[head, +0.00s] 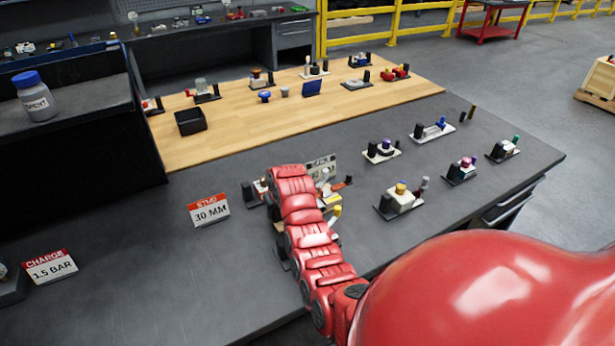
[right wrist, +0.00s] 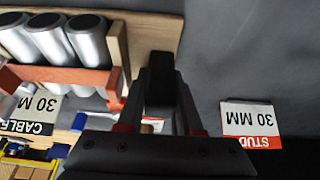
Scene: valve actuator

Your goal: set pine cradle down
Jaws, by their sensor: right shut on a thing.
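In the right wrist view the pine cradle (right wrist: 146,30) is a pale wooden board at the upper left, with several silver cylinders (right wrist: 85,38) beside it and an orange-red bar (right wrist: 70,76) across them. My right gripper (right wrist: 162,75) is shut, its dark fingertips at the board's lower right end; the fingers hide the exact grip. In the head view my red right arm hides this gripper and most of what it holds. Whether the cradle touches the bench cannot be told. My left gripper is not in view.
A STUD 30 MM sign (head: 208,210) stands left of my arm; a CABLE 30 MM sign (right wrist: 30,115) is near the cradle. Several valve assemblies, one with a yellow cap (head: 401,189), stand to the right. The dark bench (head: 150,270) is mostly clear at left front.

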